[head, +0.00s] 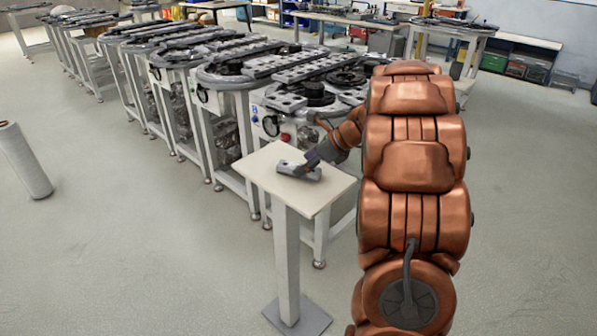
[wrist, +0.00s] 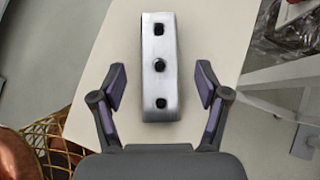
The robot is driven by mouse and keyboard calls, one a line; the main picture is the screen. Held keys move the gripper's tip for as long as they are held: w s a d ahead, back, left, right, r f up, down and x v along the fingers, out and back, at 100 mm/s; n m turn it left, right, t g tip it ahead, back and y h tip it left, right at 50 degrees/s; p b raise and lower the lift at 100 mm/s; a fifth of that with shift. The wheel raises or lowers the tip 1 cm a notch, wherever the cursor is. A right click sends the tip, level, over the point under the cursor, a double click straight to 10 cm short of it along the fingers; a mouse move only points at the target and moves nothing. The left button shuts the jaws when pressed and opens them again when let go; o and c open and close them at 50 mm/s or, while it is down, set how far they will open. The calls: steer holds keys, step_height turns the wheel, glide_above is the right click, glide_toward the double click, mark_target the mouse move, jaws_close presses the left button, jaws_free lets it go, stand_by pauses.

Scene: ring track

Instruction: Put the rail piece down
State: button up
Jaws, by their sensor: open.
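The rail piece (wrist: 160,88) is a short silver-grey bar with three dark holes along its top. It lies flat on the small pale-topped stand (wrist: 218,45). In the head view the rail piece (head: 290,169) is on the stand top (head: 325,186), partly hidden by my gripper (head: 312,163). In the wrist view my gripper (wrist: 161,88) is open. Its two fingers are on either side of the rail piece's near part, with a gap on each side. No contact with the fingers shows.
A row of ring track tables (head: 250,75) runs behind the stand toward the back left. A white roll (head: 22,160) stands on the floor at the left. A workbench (head: 522,55) is at the back right. The floor around the stand's front is clear.

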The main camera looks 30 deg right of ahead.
steer(key=shift+x, duration=0.9)
jaws_close()
steer(key=shift+r, duration=0.1)
